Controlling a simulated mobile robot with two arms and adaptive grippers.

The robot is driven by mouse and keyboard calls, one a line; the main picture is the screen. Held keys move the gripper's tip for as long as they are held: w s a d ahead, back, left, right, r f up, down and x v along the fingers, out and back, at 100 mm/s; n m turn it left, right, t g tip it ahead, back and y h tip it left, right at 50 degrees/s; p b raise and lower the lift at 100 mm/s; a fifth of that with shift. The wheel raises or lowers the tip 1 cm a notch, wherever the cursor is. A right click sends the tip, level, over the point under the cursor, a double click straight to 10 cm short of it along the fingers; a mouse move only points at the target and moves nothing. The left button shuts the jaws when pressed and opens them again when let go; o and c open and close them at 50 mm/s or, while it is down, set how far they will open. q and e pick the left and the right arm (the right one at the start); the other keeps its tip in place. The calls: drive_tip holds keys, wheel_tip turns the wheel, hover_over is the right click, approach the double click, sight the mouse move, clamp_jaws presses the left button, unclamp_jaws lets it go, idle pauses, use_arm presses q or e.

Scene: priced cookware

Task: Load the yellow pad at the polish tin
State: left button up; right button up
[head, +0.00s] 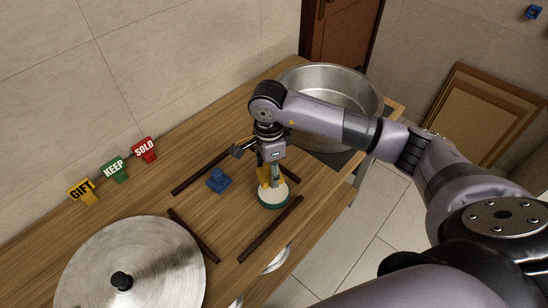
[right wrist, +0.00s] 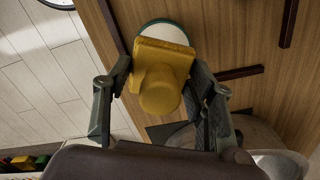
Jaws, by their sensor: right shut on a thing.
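The yellow pad (head: 263,177) has a knob-like grip, which shows well in the right wrist view (right wrist: 162,90). My right gripper (head: 268,170) points down and is shut on the pad, with a finger on each side of the knob (right wrist: 160,85). The polish tin (head: 274,197) is round, with a white top and green rim, and stands on the wooden counter. The pad is at the tin and covers part of its top; it also covers part of the tin in the right wrist view (right wrist: 165,31). I cannot tell whether they touch. My left gripper is not in view.
A blue pad (head: 218,180) sits left of the tin. Dark strips (head: 270,230) frame this area. A large pot (head: 335,85) stands at the far end, and a round metal lid (head: 130,262) lies near. GIFT (head: 82,191), KEEP (head: 115,169) and SOLD (head: 145,150) signs line the wall.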

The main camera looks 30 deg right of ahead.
sight(274, 191)
drive_tip(key=m, duration=0.1)
drive_tip(key=d+m, duration=0.1)
drive_tip(key=shift+w+f+m+p, duration=0.15)
drive_tip(key=shift+f+m+p, duration=0.15)
drive_tip(key=shift+m+p, duration=0.1)
drive_tip(key=shift+d+f+m, duration=0.15)
drive_tip(key=shift+f+m, duration=0.15)
use_arm(q)
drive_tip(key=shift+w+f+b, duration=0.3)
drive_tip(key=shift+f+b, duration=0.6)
drive_tip(key=shift+b, duration=0.8)
use_arm(e)
drive_tip(key=shift+w+f, duration=0.1)
drive_tip(key=shift+f, duration=2.8)
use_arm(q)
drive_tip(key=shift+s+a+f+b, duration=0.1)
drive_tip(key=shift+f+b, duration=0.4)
use_arm(e)
drive_tip(key=shift+f, duration=0.5)
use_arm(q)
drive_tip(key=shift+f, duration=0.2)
use_arm(e)
drive_tip(key=shift+f, duration=0.1)
drive_tip(key=shift+r+p, duration=0.35)
drive_tip(key=shift+r, duration=0.5)
drive_tip(key=shift+r+p, duration=1.5)
drive_tip(key=shift+r, duration=1.25)
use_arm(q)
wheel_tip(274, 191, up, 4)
